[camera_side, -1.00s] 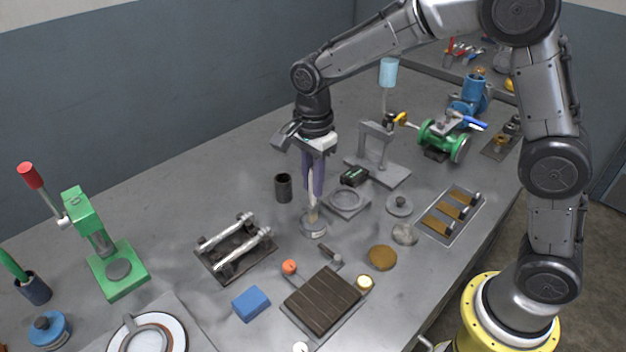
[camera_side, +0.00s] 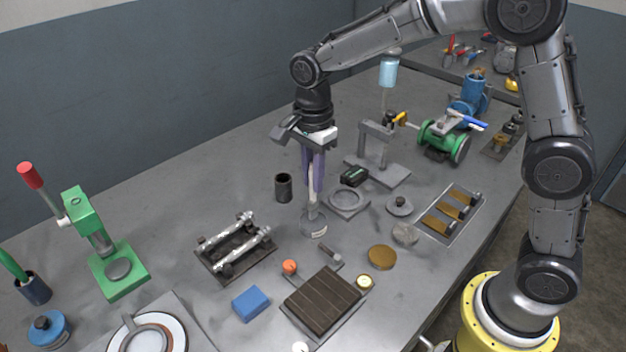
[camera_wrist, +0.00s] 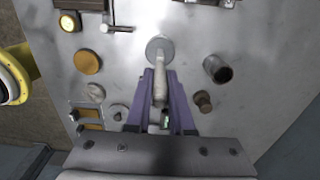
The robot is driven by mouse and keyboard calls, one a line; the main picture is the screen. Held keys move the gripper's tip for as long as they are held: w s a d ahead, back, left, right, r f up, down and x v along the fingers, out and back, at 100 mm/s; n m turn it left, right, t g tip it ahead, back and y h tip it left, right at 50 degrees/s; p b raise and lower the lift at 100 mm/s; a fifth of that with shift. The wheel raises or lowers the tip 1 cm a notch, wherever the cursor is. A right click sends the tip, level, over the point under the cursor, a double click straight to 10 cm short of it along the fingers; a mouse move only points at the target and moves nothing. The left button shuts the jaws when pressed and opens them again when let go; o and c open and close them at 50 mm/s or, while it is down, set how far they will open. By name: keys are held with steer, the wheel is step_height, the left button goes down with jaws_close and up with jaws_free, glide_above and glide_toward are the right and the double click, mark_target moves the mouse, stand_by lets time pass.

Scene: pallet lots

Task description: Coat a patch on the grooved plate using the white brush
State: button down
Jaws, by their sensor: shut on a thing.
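My gripper (camera_side: 314,188), with purple fingers, points down over the middle of the table and is shut on the pale handle of the white brush (camera_side: 311,183). The brush is roughly upright, and its lower end is at a round grey pot (camera_side: 319,233); its bristles cannot be made out. In the wrist view the brush (camera_wrist: 160,84) lies between the fingers (camera_wrist: 160,92), with the round pot (camera_wrist: 154,44) beyond. The grooved plate (camera_side: 322,299), brown with parallel grooves, lies nearer the camera than the pot. Only its edge region shows at the top of the wrist view.
An orange ball (camera_side: 289,267), a blue block (camera_side: 251,303) and a tan disc (camera_side: 382,257) lie around the plate. A roller stand (camera_side: 236,247) is left of the pot, a dark cup (camera_side: 283,188) behind it. A green press (camera_side: 118,268) stands far left.

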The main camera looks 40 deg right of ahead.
steer(key=shift+r, duration=2.85)
